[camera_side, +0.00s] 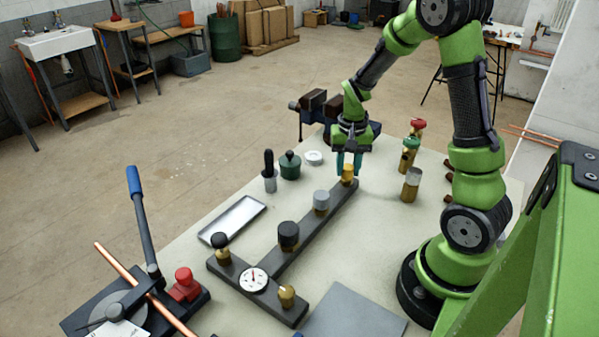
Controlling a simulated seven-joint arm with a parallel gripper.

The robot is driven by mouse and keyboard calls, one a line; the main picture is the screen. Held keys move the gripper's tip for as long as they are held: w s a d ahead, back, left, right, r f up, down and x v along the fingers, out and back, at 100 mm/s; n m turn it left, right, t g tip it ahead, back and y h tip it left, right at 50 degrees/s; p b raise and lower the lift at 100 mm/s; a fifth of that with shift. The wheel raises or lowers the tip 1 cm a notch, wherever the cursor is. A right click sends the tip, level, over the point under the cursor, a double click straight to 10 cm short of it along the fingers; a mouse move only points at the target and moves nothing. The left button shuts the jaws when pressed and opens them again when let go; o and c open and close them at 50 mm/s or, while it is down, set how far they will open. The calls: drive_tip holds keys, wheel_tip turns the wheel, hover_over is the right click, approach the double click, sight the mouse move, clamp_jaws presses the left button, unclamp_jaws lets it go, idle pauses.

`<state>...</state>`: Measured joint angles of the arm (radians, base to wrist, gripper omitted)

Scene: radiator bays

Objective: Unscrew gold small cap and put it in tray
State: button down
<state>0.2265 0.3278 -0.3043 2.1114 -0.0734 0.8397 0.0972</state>
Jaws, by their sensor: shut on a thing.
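The gold small cap (348,172) is at the far end of a dark grey T-shaped manifold (318,226). My gripper (348,163) points down there, its teal fingers shut on the cap from either side. The cap looks upright; I cannot tell whether it is seated on the manifold or slightly raised. The shallow silver tray (232,221) lies empty on the bench, left of the manifold.
The manifold also carries a grey cap (321,200), a black cap (288,235), a round gauge (253,280) and another gold fitting (287,296). A black-handled tool (269,172) and a green pot (290,165) stand behind the tray. Bench between tray and manifold is clear.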

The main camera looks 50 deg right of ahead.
drive_tip(key=n, duration=0.7)
drive_tip(key=c, duration=1)
unclamp_jaws()
drive_tip(key=shift+o, duration=0.2)
